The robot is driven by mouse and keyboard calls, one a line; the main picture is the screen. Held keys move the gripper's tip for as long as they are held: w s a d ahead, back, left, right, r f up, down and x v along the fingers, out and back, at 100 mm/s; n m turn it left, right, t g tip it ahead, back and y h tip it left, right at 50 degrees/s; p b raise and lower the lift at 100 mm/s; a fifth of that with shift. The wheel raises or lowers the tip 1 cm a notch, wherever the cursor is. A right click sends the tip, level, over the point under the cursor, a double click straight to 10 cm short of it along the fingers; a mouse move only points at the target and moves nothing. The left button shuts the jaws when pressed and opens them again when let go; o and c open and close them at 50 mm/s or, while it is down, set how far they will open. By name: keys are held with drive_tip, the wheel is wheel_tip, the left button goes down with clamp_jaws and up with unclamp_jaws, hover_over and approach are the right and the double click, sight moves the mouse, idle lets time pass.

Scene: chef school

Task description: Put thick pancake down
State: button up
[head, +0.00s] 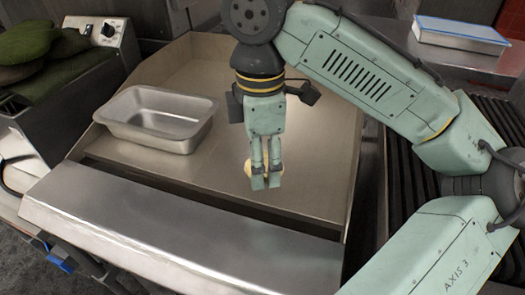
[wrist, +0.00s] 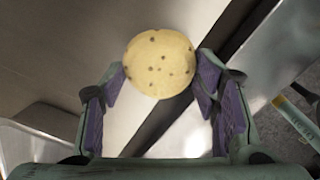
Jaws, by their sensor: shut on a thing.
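The thick pancake is a small round pale-yellow disc with dark specks. In the wrist view the pancake (wrist: 160,63) sits between the tips of my gripper (wrist: 162,80), whose purple-padded fingers touch it on both sides. In the head view my gripper (head: 266,180) points down over the metal work surface (head: 310,150), near its front slot. Only an edge of the pancake (head: 248,168) shows there, behind the fingers. I cannot tell whether the pancake touches the surface.
An empty metal pan (head: 158,120) stands on the surface to the left. A dark slot runs along the front, before a raised metal ledge (head: 170,225). Green cloth-like items (head: 40,50) lie at the far left.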

drive_tip(key=w, duration=0.5)
drive_tip(key=shift+f+p, duration=0.3)
drive_tip(key=shift+f, duration=1.7)
drive_tip(key=shift+f, duration=0.2)
drive_tip(key=o, duration=1.2)
drive_tip(key=shift+r, duration=0.15)
wheel_tip(320, 180, up, 12)
drive_tip(key=shift+s, duration=0.1)
